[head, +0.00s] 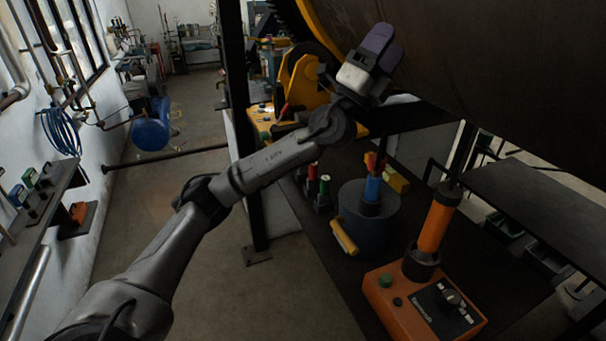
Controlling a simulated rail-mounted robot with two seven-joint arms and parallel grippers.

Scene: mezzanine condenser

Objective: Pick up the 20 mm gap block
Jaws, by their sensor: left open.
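My left arm reaches up from the lower left. My left gripper (382,48) is raised in front of the large dark drum, with its purple-grey fingers pointing up. It is open, and I see nothing between the fingers. I cannot pick out the 20 mm gap block for certain; no size marking is readable. Small coloured blocks (29,178) stand on the left wall shelf, well away from the gripper. My right gripper is not in view.
The large dark drum (500,70) fills the upper right. Below it, a dark bench holds an orange control box (425,305), an orange-handled tool (437,222) and a dark round pot (368,222). A black post (240,130) stands behind my arm. The left floor is mostly clear.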

